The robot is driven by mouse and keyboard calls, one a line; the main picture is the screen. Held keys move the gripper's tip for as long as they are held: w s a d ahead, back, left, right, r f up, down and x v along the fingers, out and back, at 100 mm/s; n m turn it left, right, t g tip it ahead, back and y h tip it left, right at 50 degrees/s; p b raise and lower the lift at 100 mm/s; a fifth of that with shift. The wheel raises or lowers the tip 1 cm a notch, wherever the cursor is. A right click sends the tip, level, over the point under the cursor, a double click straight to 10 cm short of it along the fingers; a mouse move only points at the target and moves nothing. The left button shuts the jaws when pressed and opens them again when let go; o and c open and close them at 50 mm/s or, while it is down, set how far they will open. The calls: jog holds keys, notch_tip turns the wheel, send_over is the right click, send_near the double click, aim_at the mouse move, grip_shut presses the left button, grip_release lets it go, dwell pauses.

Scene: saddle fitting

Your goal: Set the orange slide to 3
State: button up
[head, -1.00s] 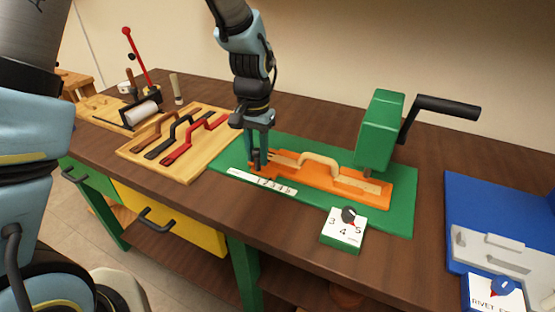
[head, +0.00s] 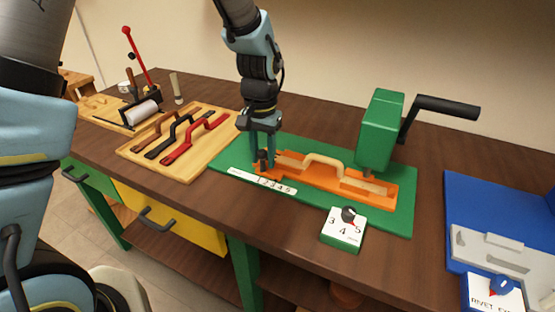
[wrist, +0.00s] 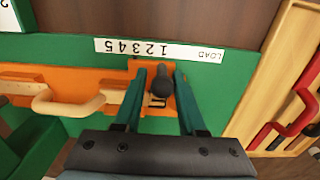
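The orange slide (head: 312,181) lies on the green base plate (head: 400,222) and carries a pale wooden handle (head: 325,160). A black knob (wrist: 163,86) stands up at its left end in the head view. My gripper (head: 263,163) is lowered over this knob, one finger on each side. In the wrist view my gripper (wrist: 160,75) is open, with the right finger at the knob and a small gap on the left. The white scale (head: 262,182), reading LOAD and 1 to 5, runs along the slide's front edge; the exact reading is unclear.
A green press (head: 380,130) with a black crank (head: 445,106) stands over the slide's right end. A dial block (head: 343,230) is in front. A wooden board (head: 185,145) with several handles lies left, and a blue station (head: 470,205) lies right.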

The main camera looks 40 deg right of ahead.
jog(key=shift+o, duration=1.3)
jog(key=shift+r+p, duration=2.35)
jog(key=shift+r, duration=0.75)
jog(key=shift+w, duration=0.1)
jog(key=w+a+r+n, duration=0.2)
jog(key=w+a+n, duration=0.15)
jog(key=a, duration=0.55)
jog(key=w+a+r+n, duration=0.2)
jog(key=w+a, duration=0.3)
jog(key=a, duration=0.4)
jog(key=s+a+r+n, duration=0.1)
jog(key=a+n, duration=0.1)
jog(key=a, duration=0.7)
jog(key=s+a+r+n+t, duration=0.1)
jog(key=s+a+n, duration=0.1)
jog(key=a, duration=0.7)
jog(key=shift+n+t, duration=0.3)
jog(key=shift+n, duration=0.45)
